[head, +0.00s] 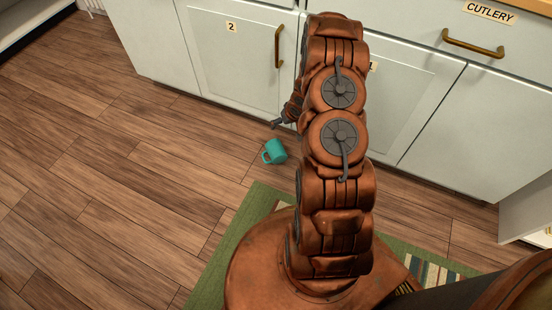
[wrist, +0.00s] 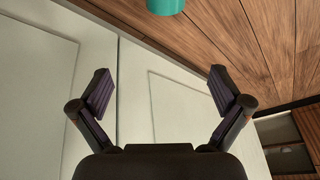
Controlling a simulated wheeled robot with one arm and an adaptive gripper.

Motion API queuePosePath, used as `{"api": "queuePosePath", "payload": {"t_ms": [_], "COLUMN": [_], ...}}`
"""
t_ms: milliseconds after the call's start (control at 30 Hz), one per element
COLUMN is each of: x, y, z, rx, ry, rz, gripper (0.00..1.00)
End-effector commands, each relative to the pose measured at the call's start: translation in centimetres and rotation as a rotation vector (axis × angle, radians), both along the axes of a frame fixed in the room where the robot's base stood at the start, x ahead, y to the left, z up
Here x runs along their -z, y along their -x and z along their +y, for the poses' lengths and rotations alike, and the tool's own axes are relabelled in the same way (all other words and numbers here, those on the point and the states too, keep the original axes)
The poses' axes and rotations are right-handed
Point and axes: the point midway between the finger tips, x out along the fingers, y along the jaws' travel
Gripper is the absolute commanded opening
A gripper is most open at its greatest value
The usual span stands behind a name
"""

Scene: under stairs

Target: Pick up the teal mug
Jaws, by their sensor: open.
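The teal mug (head: 275,152) lies on the wooden floor in the head view, seemingly tipped on its side, with its handle toward the left. It stands a little in front of the cabinets. Its lower part shows at the top edge of the wrist view (wrist: 166,6); the rest is cut off there. My gripper (wrist: 160,88) is open and empty, its two fingers spread wide. In the head view my gripper (head: 275,124) is small, partly hidden by my arm, and appears just above the mug in the picture, apart from it.
Pale cabinets with a door marked 2 (head: 237,60) and a drawer labelled CUTLERY (head: 490,35) line the back. A brass handle (head: 279,47) sticks out near my arm. A green rug (head: 247,222) lies in front. The wooden floor (head: 110,190) at left is clear.

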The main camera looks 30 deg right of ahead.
Motion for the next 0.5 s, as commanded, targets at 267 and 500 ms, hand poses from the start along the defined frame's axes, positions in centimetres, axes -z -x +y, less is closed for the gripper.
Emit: {"api": "queuePosePath", "payload": {"t_ms": [267,500], "x": [11.1,13.9], "y": [1.8,2.3], "z": [1.2,1.9], "rx": [0.009,0.012], "ry": [-0.133,-0.184], "rz": [-0.057,-0.084], "gripper": [1.0,1.0]}}
